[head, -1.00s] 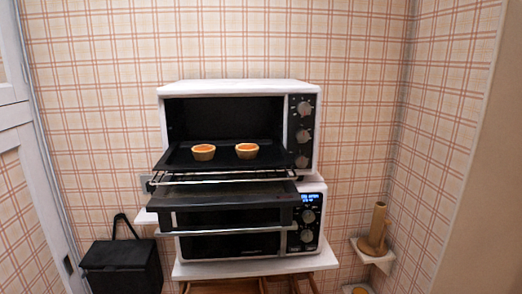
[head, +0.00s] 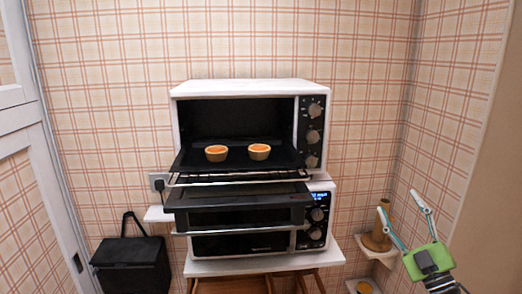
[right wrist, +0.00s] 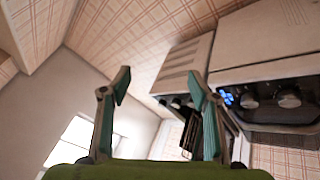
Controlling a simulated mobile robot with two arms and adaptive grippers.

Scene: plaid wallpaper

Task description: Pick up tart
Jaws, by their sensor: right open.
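Two small tarts with orange filling sit side by side on a dark baking tray (head: 188,161) pulled partly out of the upper white oven (head: 250,87). The left tart (head: 216,154) and the right tart (head: 259,152) both stand upright. My right gripper (head: 403,222) is at the lower right of the head view, open and empty, well apart from the tarts. In the right wrist view its fingers (right wrist: 158,90) are spread, with the ovens' side beyond them. My left gripper is not in view.
The upper oven's door (head: 240,198) hangs open below the tray. A second oven (head: 318,213) with a lit display stands beneath on a white shelf (head: 262,264). A black box (head: 132,264) is at lower left. A corner shelf holds a brown object (head: 377,240) near my right gripper.

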